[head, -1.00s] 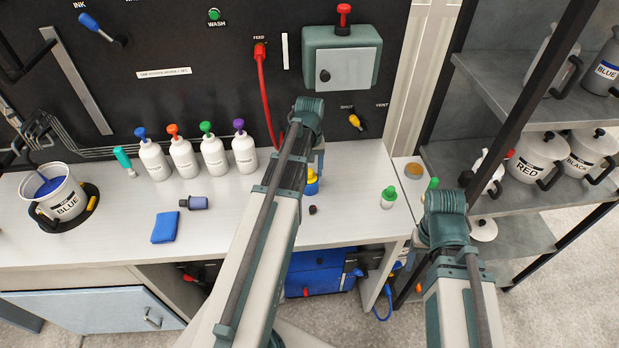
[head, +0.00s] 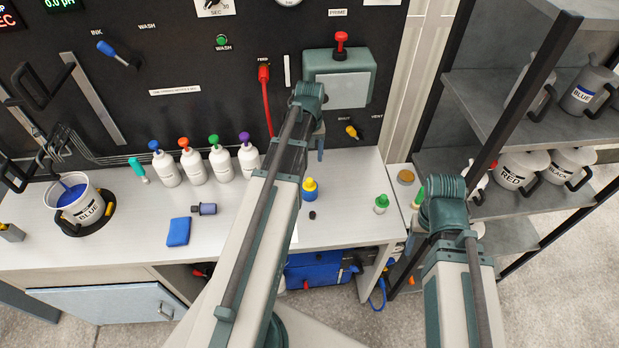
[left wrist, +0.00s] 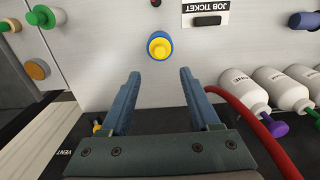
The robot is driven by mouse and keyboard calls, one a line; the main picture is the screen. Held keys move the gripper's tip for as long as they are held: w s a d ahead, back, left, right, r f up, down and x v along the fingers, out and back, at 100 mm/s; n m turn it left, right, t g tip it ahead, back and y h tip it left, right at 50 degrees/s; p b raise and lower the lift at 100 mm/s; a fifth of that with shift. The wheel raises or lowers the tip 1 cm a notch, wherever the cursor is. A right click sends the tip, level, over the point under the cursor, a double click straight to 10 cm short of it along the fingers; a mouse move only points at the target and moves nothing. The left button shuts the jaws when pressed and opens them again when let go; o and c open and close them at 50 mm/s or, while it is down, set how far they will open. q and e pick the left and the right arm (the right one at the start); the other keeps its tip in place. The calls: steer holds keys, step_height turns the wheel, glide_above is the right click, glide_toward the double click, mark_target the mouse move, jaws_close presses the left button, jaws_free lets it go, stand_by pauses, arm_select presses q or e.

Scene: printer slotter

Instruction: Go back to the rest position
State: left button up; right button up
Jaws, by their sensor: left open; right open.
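In the head view, my left arm reaches up from the bottom over the counter. My left gripper (head: 320,150) hangs in front of the black panel, mostly hidden by its wrist. In the left wrist view its two fingers (left wrist: 160,85) are apart with nothing between them. My right gripper (head: 411,243) is largely hidden behind my right arm, near the counter's right end. Nothing is seen in it.
White bottles with coloured caps (head: 193,163) line the counter's back. A blue-labelled pot (head: 77,196) sits at the left. A shelf rack (head: 512,98) holding pots stands right.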

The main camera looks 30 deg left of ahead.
arm_select(q)
step_height(320, 180, up, 2)
steer(key=shift+r+p, duration=0.1)
steer(key=shift+p, duration=0.4)
arm_select(e)
step_height(320, 180, up, 2)
steer(key=shift+r, duration=0.1)
arm_select(q)
steer(key=s+d+f+m+b, duration=0.3)
steer(key=s+d, duration=0.1)
steer(key=d, duration=0.4)
steer(key=s+d+f+m+b, duration=0.3)
steer(key=s+d+m, duration=0.1)
steer(key=d, duration=0.5)
steer(key=s+d+f+m+y+b, duration=0.1)
steer(key=s+d+f+m+b, duration=0.2)
steer(key=s+d, duration=0.3)
steer(key=d, duration=0.3)
steer(key=shift+s+d+m, duration=0.15)
steer(key=shift+s+m, duration=0.1)
steer(key=shift+m, duration=0.05)
arm_select(e)
step_height(320, 180, down, 9)
